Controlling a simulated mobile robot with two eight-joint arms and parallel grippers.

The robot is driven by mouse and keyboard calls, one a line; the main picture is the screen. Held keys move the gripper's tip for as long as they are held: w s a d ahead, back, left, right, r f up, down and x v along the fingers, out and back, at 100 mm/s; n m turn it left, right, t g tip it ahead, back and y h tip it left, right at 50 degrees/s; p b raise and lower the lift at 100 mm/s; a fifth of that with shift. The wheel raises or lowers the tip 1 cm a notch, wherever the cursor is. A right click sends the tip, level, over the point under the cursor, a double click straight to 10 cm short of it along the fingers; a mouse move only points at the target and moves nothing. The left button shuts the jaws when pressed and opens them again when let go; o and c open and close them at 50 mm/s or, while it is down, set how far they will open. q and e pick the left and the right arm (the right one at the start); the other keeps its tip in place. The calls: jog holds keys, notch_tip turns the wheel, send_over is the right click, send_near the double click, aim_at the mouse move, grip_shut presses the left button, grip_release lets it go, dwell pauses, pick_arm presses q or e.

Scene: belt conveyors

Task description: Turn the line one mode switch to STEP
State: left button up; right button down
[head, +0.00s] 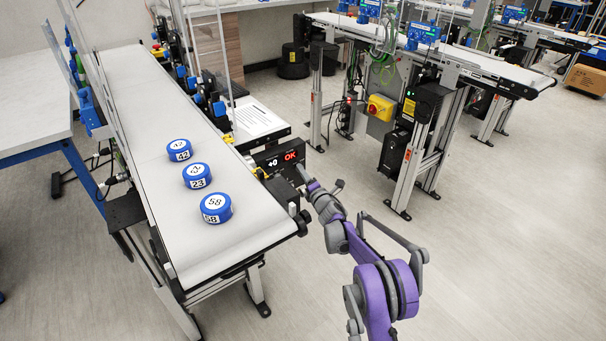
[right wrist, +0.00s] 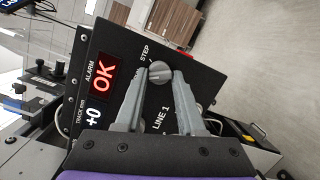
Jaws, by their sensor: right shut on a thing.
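The line one control box (head: 270,154) is a dark panel at the right side of the near conveyor. In the right wrist view the same panel (right wrist: 205,84) is turned on its side, lettered STEP and LINE 1. The mode switch (right wrist: 159,72) is a round grey knob beside the STEP lettering; its exact pointer direction is not clear. My right gripper (right wrist: 160,78) is shut on the knob, one finger on each side. In the head view my right gripper (head: 304,176) is at the panel, and it hides the knob. My left gripper is not in view.
The lit display (right wrist: 104,76) reads OK and +0. The white belt (head: 150,110) carries blue round pucks marked 42 (head: 179,150), 23 (head: 197,176) and 58 (head: 216,208). A yellow-and-red switch box (head: 380,108) is on another conveyor behind.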

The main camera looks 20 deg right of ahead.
jog(key=shift+d+r+m+g+y+b, duration=0.15)
jog(key=shift+m+g+b, duration=0.2)
jog(key=shift+m+b, duration=1.4)
jog(key=shift+r+m+g+y+b, duration=0.15)
jog(key=shift+m+g+b, duration=0.25)
jog(key=shift+m+b, duration=1.3)
jog(key=shift+d+r+m+g+y+b, duration=0.1)
jog(key=shift+m+g+y+b, duration=0.2)
jog(key=shift+m+b, duration=1.4)
jog(key=shift+m, duration=0.35)
jog(key=c, duration=0.5)
grip_release()
jog(key=shift+c, duration=0.2)
jog(key=p+v, duration=0.2)
jog(key=v, duration=0.8)
jog(key=shift+s, duration=0.3)
